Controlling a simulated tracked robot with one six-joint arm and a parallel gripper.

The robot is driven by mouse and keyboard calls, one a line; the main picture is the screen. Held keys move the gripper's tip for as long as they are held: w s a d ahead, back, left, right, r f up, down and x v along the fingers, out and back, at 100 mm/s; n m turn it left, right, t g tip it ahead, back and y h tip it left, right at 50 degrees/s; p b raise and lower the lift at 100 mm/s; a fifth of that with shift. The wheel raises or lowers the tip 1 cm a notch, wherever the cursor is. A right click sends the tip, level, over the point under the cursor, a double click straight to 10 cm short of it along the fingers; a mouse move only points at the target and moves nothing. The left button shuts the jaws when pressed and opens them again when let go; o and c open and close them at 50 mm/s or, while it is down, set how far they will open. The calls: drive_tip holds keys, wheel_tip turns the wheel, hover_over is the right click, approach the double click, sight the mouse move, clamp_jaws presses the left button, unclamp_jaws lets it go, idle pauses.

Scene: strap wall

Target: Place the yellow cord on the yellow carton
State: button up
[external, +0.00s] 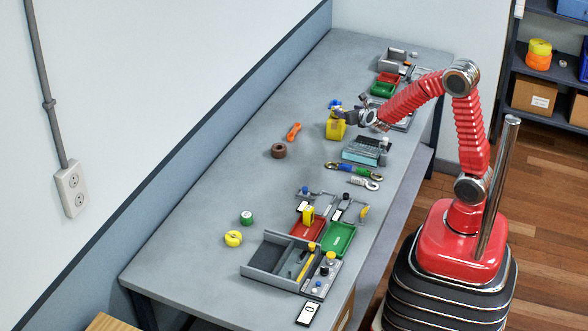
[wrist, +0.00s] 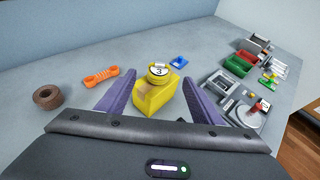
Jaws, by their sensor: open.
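A yellow carton (external: 335,130) stands on the bench under my gripper (external: 347,117). In the wrist view the carton (wrist: 152,101) sits between my gripper's two purple fingers (wrist: 158,78), which are spread apart with gaps at both sides. A round yellow piece (wrist: 157,70) with a white label marked 3 shows at the carton's upper end; I cannot tell if it rests on the carton or is the cord.
An orange bundle (external: 293,131) and a brown coil (external: 278,151) lie left of the carton. A blue piece (wrist: 180,62) lies just behind it. A grey fixture (external: 365,151) stands right. Trays (external: 308,230) and a grey box (external: 270,262) fill the bench's near end.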

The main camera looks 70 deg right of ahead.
drive_tip(key=s+a+r+m+g, duration=0.2)
drive_tip(key=s+r+m, duration=0.1)
drive_tip(key=s+m, duration=0.4)
drive_tip(key=s+a+r+m+g, duration=0.15)
drive_tip(key=s+r+m, duration=0.25)
drive_tip(key=s+m, duration=0.4)
drive_tip(key=s+a+m+y, duration=0.4)
drive_tip(key=s+a+m, duration=0.2)
drive_tip(key=a, duration=0.4)
drive_tip(key=s+a+m+y, duration=0.5)
drive_tip(key=s+a+m, duration=0.1)
drive_tip(key=a, duration=0.5)
drive_tip(key=shift+s+f, duration=0.35)
drive_tip(key=shift+s, duration=0.25)
